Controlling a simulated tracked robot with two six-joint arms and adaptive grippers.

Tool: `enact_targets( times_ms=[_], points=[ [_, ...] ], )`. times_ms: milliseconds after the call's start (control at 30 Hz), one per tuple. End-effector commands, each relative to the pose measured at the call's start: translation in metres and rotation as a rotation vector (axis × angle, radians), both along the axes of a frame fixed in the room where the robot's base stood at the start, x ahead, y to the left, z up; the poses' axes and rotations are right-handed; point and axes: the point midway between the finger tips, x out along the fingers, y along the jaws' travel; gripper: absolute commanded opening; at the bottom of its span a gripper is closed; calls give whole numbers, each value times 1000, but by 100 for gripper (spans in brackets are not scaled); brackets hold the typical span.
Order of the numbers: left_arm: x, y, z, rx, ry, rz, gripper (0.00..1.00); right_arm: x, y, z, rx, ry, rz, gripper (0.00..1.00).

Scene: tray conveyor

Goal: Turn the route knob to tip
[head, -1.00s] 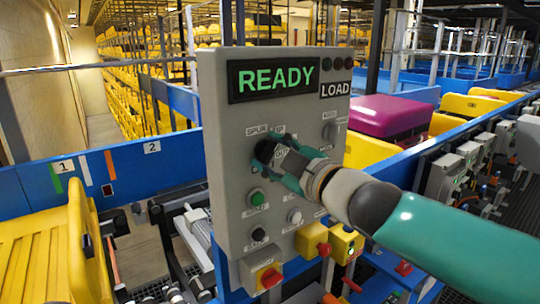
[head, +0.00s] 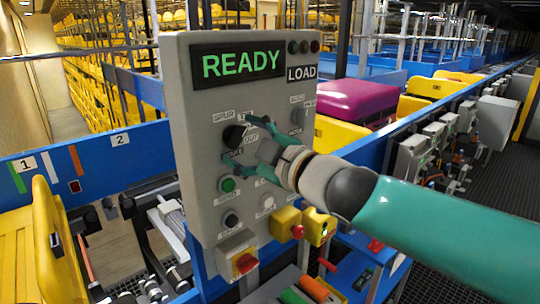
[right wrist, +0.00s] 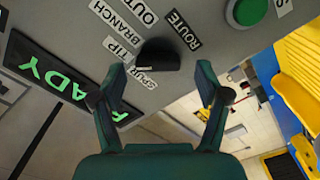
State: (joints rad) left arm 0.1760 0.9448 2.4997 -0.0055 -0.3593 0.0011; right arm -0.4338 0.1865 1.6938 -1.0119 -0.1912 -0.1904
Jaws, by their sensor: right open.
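The route knob (head: 233,136) is a black round knob on the grey control panel (head: 190,90), with SPUR, TIP and OUT labels around it. My right gripper (head: 238,143) is open just in front of the panel, with one finger above and one below the knob's right side. In the right wrist view the knob (right wrist: 158,55) lies beyond the gap between the two open fingers (right wrist: 160,78), apart from both. Labels ROUTE, OUT, BRANCH, TIP and SPUR show around it there. My left gripper is not in view.
A READY display (head: 240,65) and LOAD sign top the panel. A mode knob is at its right, and a green button (head: 227,185) sits below. A red stop knob (head: 245,263) is at the bottom. A purple case (head: 350,102) and yellow trays stand behind on the conveyor.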

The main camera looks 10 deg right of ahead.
Motion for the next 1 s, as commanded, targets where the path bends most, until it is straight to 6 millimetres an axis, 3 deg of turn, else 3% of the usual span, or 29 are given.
enact_targets(
  times_ms=[500,1000],
  points=[
    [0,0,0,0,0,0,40,-76,-55,-1,0,0,-1,75],
    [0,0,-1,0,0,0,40,-83,-62,-3,-1,4,-3,75]
  ],
)
